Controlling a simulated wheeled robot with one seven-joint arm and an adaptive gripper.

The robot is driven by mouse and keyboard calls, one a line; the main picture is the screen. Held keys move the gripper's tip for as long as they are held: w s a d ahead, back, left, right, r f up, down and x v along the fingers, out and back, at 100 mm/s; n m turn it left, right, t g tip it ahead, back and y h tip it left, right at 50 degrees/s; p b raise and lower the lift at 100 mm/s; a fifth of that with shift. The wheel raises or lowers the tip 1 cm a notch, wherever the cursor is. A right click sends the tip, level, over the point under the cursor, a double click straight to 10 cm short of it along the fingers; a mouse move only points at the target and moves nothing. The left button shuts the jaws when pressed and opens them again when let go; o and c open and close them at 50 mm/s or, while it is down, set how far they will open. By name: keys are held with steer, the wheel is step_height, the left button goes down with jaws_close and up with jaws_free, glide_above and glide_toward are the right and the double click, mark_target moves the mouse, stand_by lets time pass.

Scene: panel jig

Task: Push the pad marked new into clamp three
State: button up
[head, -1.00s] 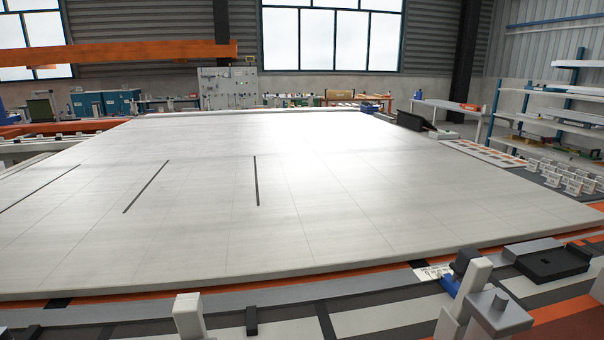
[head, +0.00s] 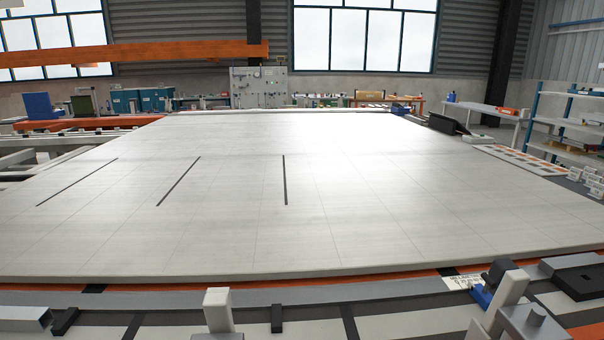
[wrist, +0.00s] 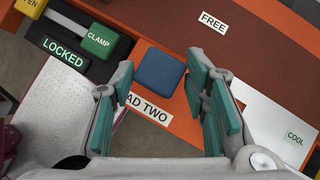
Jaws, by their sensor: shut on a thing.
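In the wrist view, the two teal-padded fingers of my gripper (wrist: 160,88) stand on either side of a blue square pad (wrist: 161,69), and my gripper is shut on it. No "new" mark shows on the pad's visible face. The pad is over an orange surface, beside a label reading "AD TWO" (wrist: 147,109), whose start is hidden by my left finger. In the head view, a grey clamp-like post with a blue part (head: 497,297) stands at the near right edge of the panel. I cannot tell which clamp is three. My gripper is not in the head view.
A large pale panel (head: 300,235) fills the head view, with dark lines on it. A white post (head: 218,310) stands along the panel's near edge.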

steer(key=shift+f+b, duration=0.7)
steer(key=shift+f, duration=0.55)
steer(key=o, duration=1.5)
steer(key=shift+r, duration=0.15)
steer(key=r+p, duration=0.2)
steer(key=s+r+p, duration=0.1)
steer(key=r+p, duration=0.1)
steer(key=r, duration=0.1)
steer(key=d+r+p, duration=0.1)
steer(key=r+p, duration=0.2)
steer(key=shift+s+r, duration=0.15)
steer(key=shift+s, duration=0.1)
steer(key=shift+a, duration=0.1)
